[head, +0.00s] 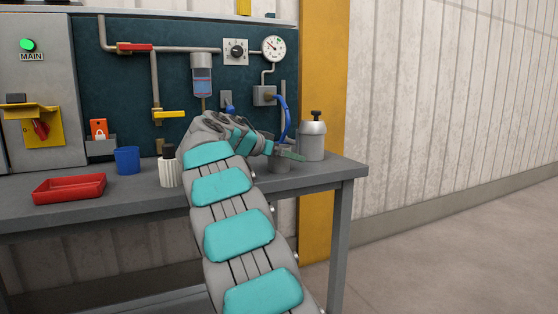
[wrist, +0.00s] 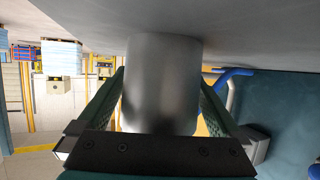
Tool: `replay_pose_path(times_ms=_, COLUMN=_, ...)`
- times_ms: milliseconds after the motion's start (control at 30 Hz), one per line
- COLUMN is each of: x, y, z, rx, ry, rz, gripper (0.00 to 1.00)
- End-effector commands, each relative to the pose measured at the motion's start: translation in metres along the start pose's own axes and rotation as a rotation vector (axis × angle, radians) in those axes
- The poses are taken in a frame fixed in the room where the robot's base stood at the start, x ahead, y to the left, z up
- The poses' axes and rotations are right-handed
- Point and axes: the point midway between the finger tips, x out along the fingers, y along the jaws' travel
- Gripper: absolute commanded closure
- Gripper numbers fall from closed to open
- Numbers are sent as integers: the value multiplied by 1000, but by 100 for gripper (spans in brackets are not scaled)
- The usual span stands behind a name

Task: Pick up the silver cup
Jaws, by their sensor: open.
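The silver cup (wrist: 160,75) is a plain grey metal cylinder. In the wrist view, which is upside down, it stands on the grey bench between the two green fingers of my gripper (wrist: 163,92). The fingers are open, one on each side of the cup; I cannot tell whether either touches it.

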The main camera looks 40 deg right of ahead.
Motion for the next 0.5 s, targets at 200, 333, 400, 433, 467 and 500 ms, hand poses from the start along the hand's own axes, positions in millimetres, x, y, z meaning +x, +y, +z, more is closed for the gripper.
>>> replay_pose_path(times_ms=200, x=-1, y=0, z=0, rx=0, ry=0, rz=0, gripper=12)
replay_pose_path(times_ms=333, x=-1, y=0, z=0, rx=0, ry=0, rz=0, gripper=27)
replay_pose_path(times_ms=400, x=-1, y=0, z=0, rx=0, ry=0, rz=0, gripper=35)
replay_pose_path(times_ms=433, x=-1, y=0, z=0, rx=0, ry=0, rz=0, gripper=38)
replay_pose_path(times_ms=467, x=-1, y=0, z=0, rx=0, ry=0, rz=0, gripper=42)
replay_pose_path(times_ms=500, x=-1, y=0, z=0, rx=0, ry=0, rz=0, gripper=46)
